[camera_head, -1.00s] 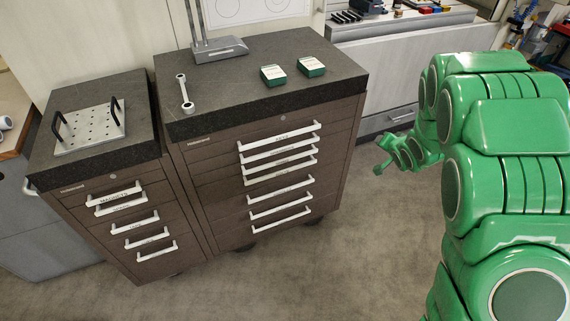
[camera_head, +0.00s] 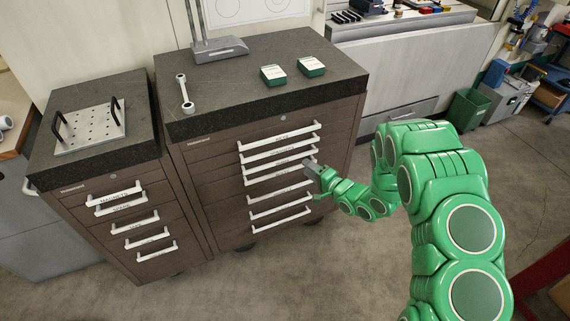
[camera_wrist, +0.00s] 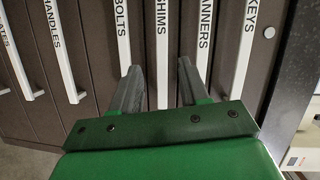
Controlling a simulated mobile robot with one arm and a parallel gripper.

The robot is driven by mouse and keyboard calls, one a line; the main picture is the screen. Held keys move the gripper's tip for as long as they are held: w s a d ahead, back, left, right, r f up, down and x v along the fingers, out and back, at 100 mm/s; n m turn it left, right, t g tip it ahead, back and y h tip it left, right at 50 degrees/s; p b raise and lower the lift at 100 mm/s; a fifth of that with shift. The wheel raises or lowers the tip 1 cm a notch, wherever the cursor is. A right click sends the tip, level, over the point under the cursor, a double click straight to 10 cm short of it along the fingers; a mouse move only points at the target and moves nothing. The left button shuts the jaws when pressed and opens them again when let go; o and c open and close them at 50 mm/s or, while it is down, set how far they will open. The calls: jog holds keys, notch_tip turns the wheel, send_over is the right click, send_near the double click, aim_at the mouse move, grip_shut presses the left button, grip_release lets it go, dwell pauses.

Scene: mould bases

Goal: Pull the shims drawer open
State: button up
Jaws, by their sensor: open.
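The shims drawer's long white handle (camera_wrist: 162,50), lettered "SHIMS", runs upright in the wrist view, between the bolts handle (camera_wrist: 122,25) and the spanners handle (camera_wrist: 205,30). My gripper (camera_wrist: 160,66) is open, with one grey finger on each side of the shims handle in this view. Whether the fingers touch it or reach past it is unclear. In the head view my gripper (camera_head: 310,165) is at the right part of the handles on the wide brown cabinet (camera_head: 205,220). The drawers appear shut.
A narrower brown cabinet (camera_head: 75,215) stands to the left. The floor (camera_head: 330,270) in front is clear.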

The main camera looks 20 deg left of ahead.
aim_at(283, 162)
jog(key=shift+m+g+y, duration=0.3)
jog(key=shift+g+y, duration=0.1)
jog(key=shift+y, duration=0.5)
jog(key=shift+a+f, duration=0.2)
jog(key=shift+a, duration=2.2)
jog(key=shift+a+f, duration=0.15)
jog(key=shift+a, duration=2.25)
grip_shut()
